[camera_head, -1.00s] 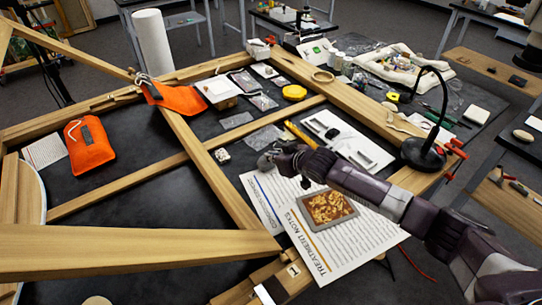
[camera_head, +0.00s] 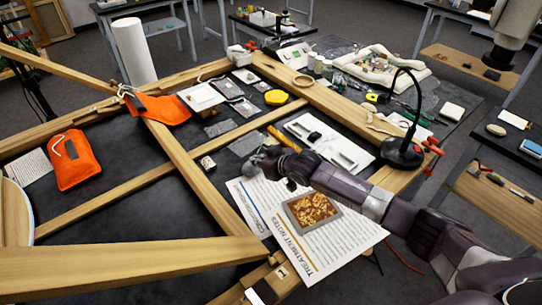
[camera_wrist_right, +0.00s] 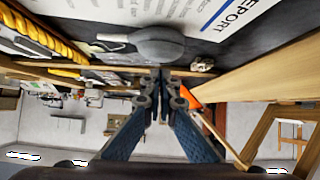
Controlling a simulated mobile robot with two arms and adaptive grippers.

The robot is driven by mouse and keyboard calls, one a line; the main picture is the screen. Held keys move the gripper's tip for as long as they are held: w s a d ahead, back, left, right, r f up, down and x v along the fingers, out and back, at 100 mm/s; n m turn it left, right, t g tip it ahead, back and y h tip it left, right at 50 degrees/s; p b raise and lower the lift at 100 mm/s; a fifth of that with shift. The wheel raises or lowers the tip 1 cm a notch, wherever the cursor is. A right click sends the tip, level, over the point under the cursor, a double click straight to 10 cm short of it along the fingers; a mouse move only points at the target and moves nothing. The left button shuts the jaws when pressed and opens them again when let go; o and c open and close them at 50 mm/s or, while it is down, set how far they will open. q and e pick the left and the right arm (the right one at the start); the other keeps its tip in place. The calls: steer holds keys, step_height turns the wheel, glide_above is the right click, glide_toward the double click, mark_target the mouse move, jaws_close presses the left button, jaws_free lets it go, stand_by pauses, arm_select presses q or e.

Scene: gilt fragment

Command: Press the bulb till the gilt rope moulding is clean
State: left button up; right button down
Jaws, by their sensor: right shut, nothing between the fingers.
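The gilt fragment (camera_head: 311,207) lies in a shallow grey tray on the printed sheets, gold with brown patches. In the right wrist view, a yellow gilt rope moulding (camera_wrist_right: 42,36) runs along the upper left. A grey rubber bulb (camera_wrist_right: 154,46) with a pale nozzle shows just beyond my right fingertips in that view. My right gripper (camera_wrist_right: 160,82) is shut and empty; I cannot tell whether it touches the bulb. In the head view, my right gripper (camera_head: 276,162) is above the table behind the tray, its fingertips partly hidden. My left gripper is not in view.
Wooden frame bars (camera_head: 190,174) cross the dark table. An orange pouch (camera_head: 74,160), a yellow round item (camera_head: 276,97) and a white tray (camera_head: 330,142) lie around.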

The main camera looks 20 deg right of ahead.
steer(key=shift+b+v, duration=0.7)
steer(key=shift+v, duration=0.2)
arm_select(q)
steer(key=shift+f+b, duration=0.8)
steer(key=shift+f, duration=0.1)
arm_select(e)
steer(key=v, duration=0.8)
steer(key=shift+r, duration=0.35)
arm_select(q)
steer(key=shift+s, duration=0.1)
arm_select(e)
steer(key=shift+s+d, duration=0.1)
